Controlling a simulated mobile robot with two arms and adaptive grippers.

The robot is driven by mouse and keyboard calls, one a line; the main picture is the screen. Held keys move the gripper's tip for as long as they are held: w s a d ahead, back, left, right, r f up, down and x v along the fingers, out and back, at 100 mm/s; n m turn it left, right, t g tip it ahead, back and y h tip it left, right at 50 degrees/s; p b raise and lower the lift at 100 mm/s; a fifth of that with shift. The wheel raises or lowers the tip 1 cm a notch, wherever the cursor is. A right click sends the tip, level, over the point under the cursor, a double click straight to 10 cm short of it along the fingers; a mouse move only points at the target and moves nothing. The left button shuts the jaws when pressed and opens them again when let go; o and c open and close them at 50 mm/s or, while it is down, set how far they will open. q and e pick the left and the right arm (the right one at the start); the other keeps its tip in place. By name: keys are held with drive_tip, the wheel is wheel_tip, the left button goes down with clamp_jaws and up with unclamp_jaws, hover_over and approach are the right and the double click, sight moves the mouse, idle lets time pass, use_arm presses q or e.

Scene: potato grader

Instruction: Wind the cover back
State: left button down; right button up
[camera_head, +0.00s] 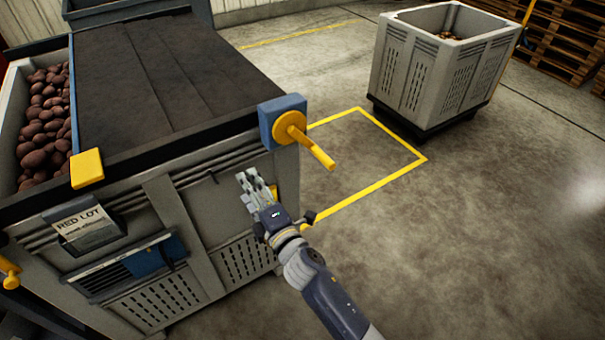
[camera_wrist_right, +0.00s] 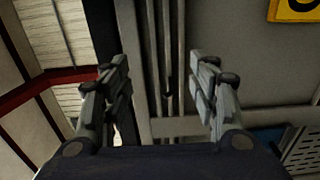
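The dark cover (camera_head: 165,75) lies over most of the large grey bin (camera_head: 200,205) at the left, leaving red potatoes (camera_head: 42,120) exposed along its left side. A yellow crank handle (camera_head: 307,140) on a blue housing (camera_head: 273,112) sits at the bin's front right corner. My right gripper (camera_head: 256,186) is below and left of the crank, in front of the bin's side, apart from the crank. In the right wrist view its two fingers (camera_wrist_right: 160,85) stand wide apart with nothing between them. My left gripper is not in view.
A yellow block (camera_head: 87,168) sits on the bin's front rim, above a "RED LOT" label holder (camera_head: 85,225). A second grey bin (camera_head: 445,70) stands at the back right, near wooden pallets (camera_head: 570,40). The floor (camera_head: 480,200) at right is clear.

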drive_tip(key=p+v, duration=0.2)
drive_tip(key=v, duration=2.1)
idle(0.4)
